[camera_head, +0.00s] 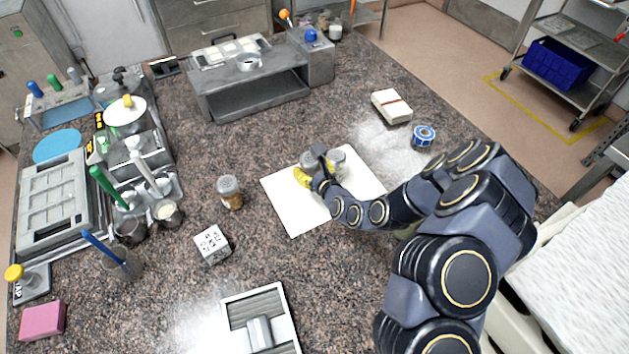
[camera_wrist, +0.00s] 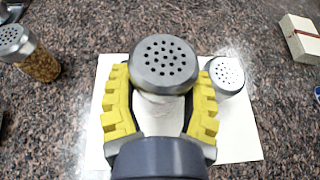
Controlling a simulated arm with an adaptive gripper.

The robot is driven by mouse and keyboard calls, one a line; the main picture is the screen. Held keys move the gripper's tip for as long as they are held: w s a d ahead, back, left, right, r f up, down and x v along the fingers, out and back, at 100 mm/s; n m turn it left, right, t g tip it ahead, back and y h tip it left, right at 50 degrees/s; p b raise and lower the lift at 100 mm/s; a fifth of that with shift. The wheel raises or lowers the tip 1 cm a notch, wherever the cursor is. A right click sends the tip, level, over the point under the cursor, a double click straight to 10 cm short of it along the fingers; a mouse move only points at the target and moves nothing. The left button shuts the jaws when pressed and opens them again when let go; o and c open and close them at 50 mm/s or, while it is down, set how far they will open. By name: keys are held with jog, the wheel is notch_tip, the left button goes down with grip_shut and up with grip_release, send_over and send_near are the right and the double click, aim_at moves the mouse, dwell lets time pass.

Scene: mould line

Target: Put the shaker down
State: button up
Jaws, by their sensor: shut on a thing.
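My gripper (camera_wrist: 160,105) has yellow ridged fingers and is shut on a shaker (camera_wrist: 163,62) with a perforated metal lid. The held shaker is upright, over the white sheet (camera_wrist: 232,138). I cannot tell whether its base touches the sheet. In the head view, my gripper (camera_head: 309,178) is over the sheet (camera_head: 290,213) and partly hides the held shaker. A second shaker (camera_wrist: 227,75) with a perforated lid stands on the sheet just right of my gripper; it also shows in the head view (camera_head: 338,158).
A shaker with brown contents (camera_head: 230,193) stands left of the sheet. A speckled white cube (camera_head: 212,244) is nearer the front left. A banded block (camera_head: 391,107) and a blue tin (camera_head: 423,136) lie at the back right. The sheet's front part is clear.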

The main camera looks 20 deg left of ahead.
jog(key=shift+f, duration=2.25)
jog(key=shift+f, duration=0.15)
jog(key=o, duration=1.1)
jog(key=shift+r, duration=0.2)
jog(key=shift+v, duration=3.7)
jog(key=shift+s, duration=0.1)
